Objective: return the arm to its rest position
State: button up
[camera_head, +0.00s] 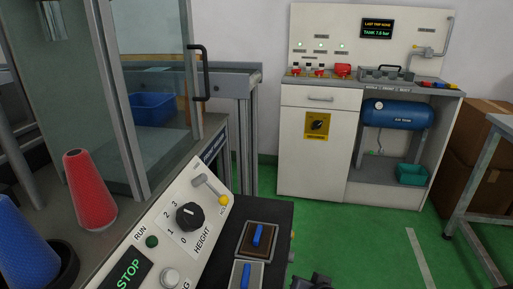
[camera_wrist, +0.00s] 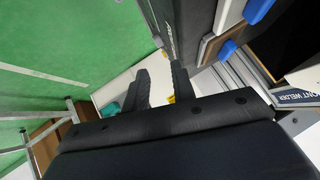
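My gripper (camera_wrist: 159,80) points away from the wrist camera. Its two dark fingers stand apart with a gap between them, and nothing is held in the gap. A pale floor area or cabinet shows behind the fingers. In the head view a dark part (camera_head: 313,281) at the bottom edge looks like the end of my arm, just right of the control panel; most of the arm is out of that view.
Red (camera_head: 89,190) and blue (camera_head: 27,245) cones stand left. A cabinet (camera_head: 318,150) stands behind. Green floor (camera_head: 360,235) is open at right.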

jog(key=shift+s+d+f+g+h, duration=0.4)
jog(key=shift+s+d+f, duration=0.15)
jog(key=shift+s+f, duration=0.35)
